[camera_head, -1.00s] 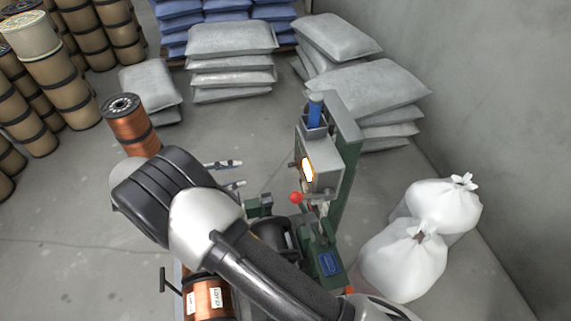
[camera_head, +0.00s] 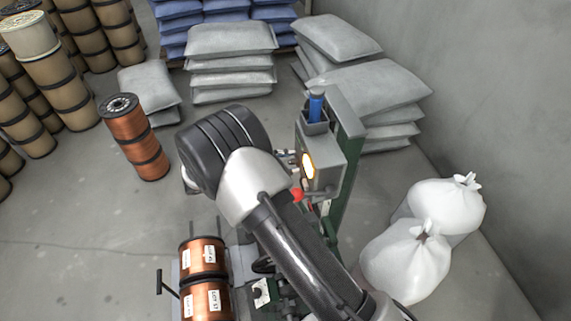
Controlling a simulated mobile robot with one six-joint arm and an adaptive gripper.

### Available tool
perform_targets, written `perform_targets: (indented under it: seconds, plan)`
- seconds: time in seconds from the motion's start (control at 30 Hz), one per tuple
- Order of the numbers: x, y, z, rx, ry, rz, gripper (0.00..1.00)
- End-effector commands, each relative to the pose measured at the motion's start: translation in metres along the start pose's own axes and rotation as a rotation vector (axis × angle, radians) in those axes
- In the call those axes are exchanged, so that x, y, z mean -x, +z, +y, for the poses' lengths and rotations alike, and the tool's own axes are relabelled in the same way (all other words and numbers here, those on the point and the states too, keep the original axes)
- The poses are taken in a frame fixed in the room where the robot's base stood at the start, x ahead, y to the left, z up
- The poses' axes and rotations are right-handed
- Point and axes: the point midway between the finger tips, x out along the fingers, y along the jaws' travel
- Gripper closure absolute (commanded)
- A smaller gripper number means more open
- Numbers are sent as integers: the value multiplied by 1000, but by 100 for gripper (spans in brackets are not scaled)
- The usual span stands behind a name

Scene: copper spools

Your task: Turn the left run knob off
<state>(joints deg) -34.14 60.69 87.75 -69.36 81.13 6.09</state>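A small black knob on a white plate (camera_head: 260,294) shows on the machine's lower bench, right of the copper spools. I cannot tell whether it is the left run knob or which way it is set. No other knob is clear; my arm covers much of the machine. My gripper (camera_head: 287,157) is mostly hidden behind my own wrist. Only a bit of its metal shows, close to the left side of the grey machine head (camera_head: 322,165). Whether its fingers are open or touch anything is hidden.
The machine head has a lit yellow panel (camera_head: 308,166), a blue cylinder (camera_head: 316,106) on top and a red ball (camera_head: 297,195) below. Labelled copper spools (camera_head: 203,256) lie on the bench. A copper spool stack (camera_head: 137,137) and white sacks (camera_head: 405,262) stand on the floor.

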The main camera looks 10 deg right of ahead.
Motion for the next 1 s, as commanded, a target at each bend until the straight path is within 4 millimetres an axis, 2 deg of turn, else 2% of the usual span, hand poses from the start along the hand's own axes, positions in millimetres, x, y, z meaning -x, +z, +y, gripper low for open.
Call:
perform_targets:
  seconds: [0.3,0.77,1.0]
  plan:
    - [-3,0,0,0,1,1,68]
    - [-2,0,0,0,1,0,99]
    - [-2,0,0,0,1,0,100]
